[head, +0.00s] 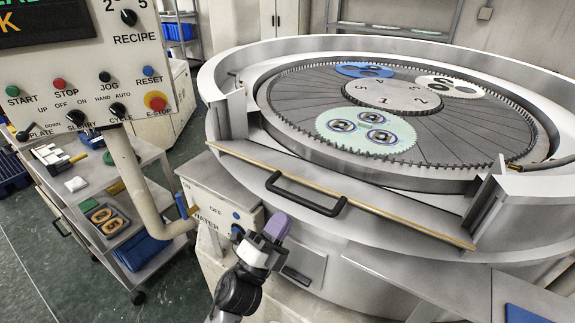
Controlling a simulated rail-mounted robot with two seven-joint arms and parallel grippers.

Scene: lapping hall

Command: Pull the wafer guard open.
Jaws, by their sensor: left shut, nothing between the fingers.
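The wafer guard (380,198) is the pale grey panel across the front gap of the round lapping machine's rim. A yellow-orange strip runs along its edge. A black bar handle (306,207) sticks out near its middle. My left gripper (277,226), with lavender fingertips, is shut and empty. It shows just below and left of the handle, apart from it in the picture; the depth between them is hard to judge. My right gripper is out of view.
Inside the rim, a toothed plate (290,97) bears blue, white and pale green carriers. A control panel (75,90) hangs at upper left on a bent pipe. A cart (165,248) with parts stands at left. The water switch box (215,200) sits close beside my gripper.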

